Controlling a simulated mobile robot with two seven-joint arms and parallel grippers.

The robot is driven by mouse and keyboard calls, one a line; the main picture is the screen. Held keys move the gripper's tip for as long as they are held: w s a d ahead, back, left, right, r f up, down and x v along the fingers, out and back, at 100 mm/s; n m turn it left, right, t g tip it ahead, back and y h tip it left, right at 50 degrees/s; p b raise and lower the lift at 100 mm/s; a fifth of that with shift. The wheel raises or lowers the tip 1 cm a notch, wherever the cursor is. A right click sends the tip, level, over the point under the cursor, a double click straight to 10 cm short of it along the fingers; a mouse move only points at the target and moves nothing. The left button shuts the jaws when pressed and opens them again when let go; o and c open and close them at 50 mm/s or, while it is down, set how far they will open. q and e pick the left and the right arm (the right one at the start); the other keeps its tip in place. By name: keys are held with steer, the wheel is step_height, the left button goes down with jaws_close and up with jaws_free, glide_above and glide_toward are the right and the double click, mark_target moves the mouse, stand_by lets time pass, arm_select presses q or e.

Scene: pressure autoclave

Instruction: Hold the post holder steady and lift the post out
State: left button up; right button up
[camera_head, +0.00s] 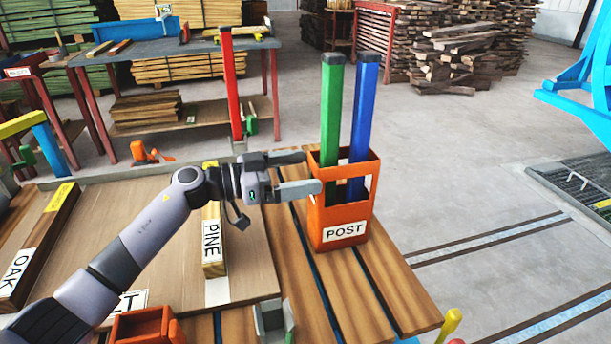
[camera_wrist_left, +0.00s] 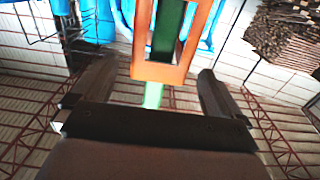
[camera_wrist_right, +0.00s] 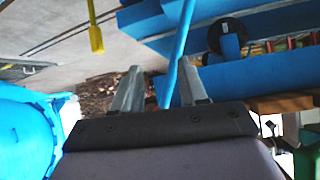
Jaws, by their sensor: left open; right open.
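The orange post holder (camera_head: 342,212), labelled POST, stands upright on the wooden bench near its right side. A green post (camera_head: 331,110) and a blue post (camera_head: 364,110) stand upright in it, rising well above its rim. My left gripper (camera_head: 305,172) is open at the holder's left side, its fingers pointing at the upper frame; whether they touch it is unclear. In the left wrist view, the holder (camera_wrist_left: 160,71) and the green post (camera_wrist_left: 168,30) show between the open fingers. My right gripper (camera_wrist_right: 160,88) is open and empty, away from the holder; the head view does not show it.
Boards labelled PINE (camera_head: 213,240) and OAK (camera_head: 35,250) lie on the bench left of the holder. A small orange box (camera_head: 150,325) sits at the front. A red post (camera_head: 232,85) stands behind. Blue machinery (camera_wrist_right: 255,80) surrounds my right gripper's view.

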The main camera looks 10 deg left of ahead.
mark_target(334, 166)
steer(key=w+d+r+n+t+h, duration=0.1)
steer(key=w+d+r+n+h, duration=0.3)
steer(key=w+d, duration=1.05)
steer(key=w+d+r+m+h, duration=0.2)
steer(key=w+d+r+h, duration=0.2)
steer(key=w+d+r, duration=0.25)
steer(key=w+d+r+m+h, duration=0.25)
steer(key=w+d+r, duration=0.25)
steer(key=r, duration=0.3)
steer(key=w+a+r+m+g+y, duration=0.1)
steer(key=w+a+r+y, duration=0.25)
steer(key=a, duration=0.65)
steer(key=w+a+r+m+g+y, duration=0.15)
steer(key=w+a+r, duration=0.3)
steer(key=a, duration=0.45)
arm_select(q)
steer(key=shift+d, duration=0.1)
steer(key=shift+w+d, duration=0.2)
steer(key=shift+d, duration=0.05)
steer(key=shift+x, duration=3.2)
arm_select(e)
steer(key=s+a+r+n+g+y, duration=0.1)
steer(key=s+a+r+n+y, duration=0.1)
steer(key=a+r, duration=0.4)
steer(key=s+a+r+n+g+y, duration=0.2)
steer(key=a+r, duration=0.5)
steer(key=a, duration=0.8)
steer(key=shift+s+r+n+y, duration=0.25)
steer(key=shift+s+n+y, duration=0.3)
steer(key=shift+n, duration=0.05)
